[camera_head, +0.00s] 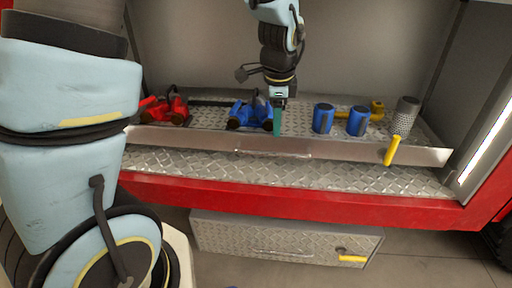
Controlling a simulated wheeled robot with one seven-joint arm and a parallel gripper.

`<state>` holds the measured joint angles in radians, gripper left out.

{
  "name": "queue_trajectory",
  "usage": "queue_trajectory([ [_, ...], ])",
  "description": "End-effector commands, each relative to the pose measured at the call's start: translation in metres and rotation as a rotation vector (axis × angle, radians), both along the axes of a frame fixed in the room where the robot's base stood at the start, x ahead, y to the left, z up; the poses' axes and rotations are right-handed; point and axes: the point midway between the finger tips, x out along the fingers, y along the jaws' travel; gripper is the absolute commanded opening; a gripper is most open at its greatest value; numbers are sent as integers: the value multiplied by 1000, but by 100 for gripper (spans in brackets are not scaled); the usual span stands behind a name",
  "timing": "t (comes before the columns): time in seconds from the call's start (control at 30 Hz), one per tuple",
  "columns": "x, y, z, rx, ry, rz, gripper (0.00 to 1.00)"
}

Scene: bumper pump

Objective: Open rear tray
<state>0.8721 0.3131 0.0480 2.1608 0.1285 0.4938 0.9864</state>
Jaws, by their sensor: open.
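A closed diamond-plate tray front (275,234) sits under the red bumper, with a yellow handle (352,258) at its lower right. A second yellow lever (393,150) stands tilted at the right end of the metal lip on the upper shelf. I cannot tell for certain which part is called the rear tray. My gripper (278,120) points down over the shelf, just right of a blue fitting, well above and away from both yellow handles. Its jaws are open, seen nearly edge-on with teal fingers. Nothing shows held between them.
On the shelf (270,165) stand a red valve fitting (172,108), a blue valve fitting (247,114), two blue cylinders (323,118) (358,121), a yellow fitting (376,108) and a grey perforated cylinder (404,116). A red bumper edge (300,203) runs below. Side walls close the compartment.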

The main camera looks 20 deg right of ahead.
Motion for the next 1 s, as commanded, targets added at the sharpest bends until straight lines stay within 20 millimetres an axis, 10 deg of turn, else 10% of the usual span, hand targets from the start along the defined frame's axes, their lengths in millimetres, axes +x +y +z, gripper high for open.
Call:
queue_trajectory([
  [1.0,13,-23,-112,12,-9,-84,50],
])
